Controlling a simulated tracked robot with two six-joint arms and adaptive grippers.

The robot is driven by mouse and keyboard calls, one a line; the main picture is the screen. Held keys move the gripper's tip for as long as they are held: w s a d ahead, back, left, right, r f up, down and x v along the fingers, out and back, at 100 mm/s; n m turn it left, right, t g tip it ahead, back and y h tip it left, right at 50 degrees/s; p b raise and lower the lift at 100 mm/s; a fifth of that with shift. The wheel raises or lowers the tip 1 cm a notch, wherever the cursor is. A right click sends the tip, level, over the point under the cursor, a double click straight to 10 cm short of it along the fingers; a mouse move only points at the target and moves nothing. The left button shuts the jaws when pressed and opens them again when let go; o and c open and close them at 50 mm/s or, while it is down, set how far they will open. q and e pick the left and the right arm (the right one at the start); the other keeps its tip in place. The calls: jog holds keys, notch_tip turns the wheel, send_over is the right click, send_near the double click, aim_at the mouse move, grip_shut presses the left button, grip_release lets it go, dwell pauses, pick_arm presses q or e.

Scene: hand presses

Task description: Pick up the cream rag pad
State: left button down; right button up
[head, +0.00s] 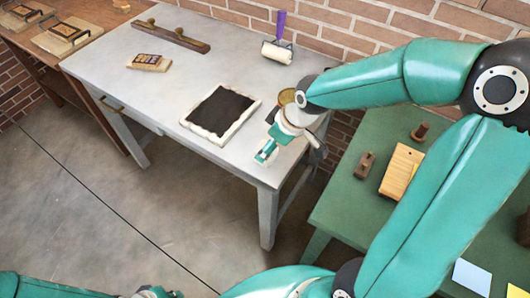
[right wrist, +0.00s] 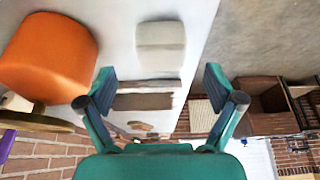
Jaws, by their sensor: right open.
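The cream rag pad (right wrist: 161,44) is a pale, soft-edged block on the light table top in the right wrist view. It lies ahead of my right gripper (right wrist: 161,88), roughly between the two fingers' lines and beyond their tips. The right gripper is open and empty, with fingers apart and not touching the pad. In the head view the right gripper (head: 267,152) is over the near right corner of the table, and I cannot make out the pad clearly there. My left gripper (head: 157,293) shows only partly at the bottom edge; its fingers are unclear.
On the grey table (head: 190,70) are a dark slab with cream edges (head: 222,112), a purple-handled roller (head: 279,42), a type block (head: 149,62) and a wooden bar (head: 172,36). An orange rounded thing (right wrist: 48,58) stands close left of my right fingers. A green table (head: 345,215) is at right.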

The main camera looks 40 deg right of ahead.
jog(key=x, duration=0.4)
jog(key=shift+w+a+f, duration=0.1)
jog(key=shift+f, duration=0.2)
jog(key=c, duration=1.3)
jog(key=shift+r, duration=0.2)
jog(key=shift+c, duration=0.2)
notch_tip(320, 180, up, 20)
jog(key=shift+f+p, duration=0.15)
jog(key=shift+p, duration=0.25)
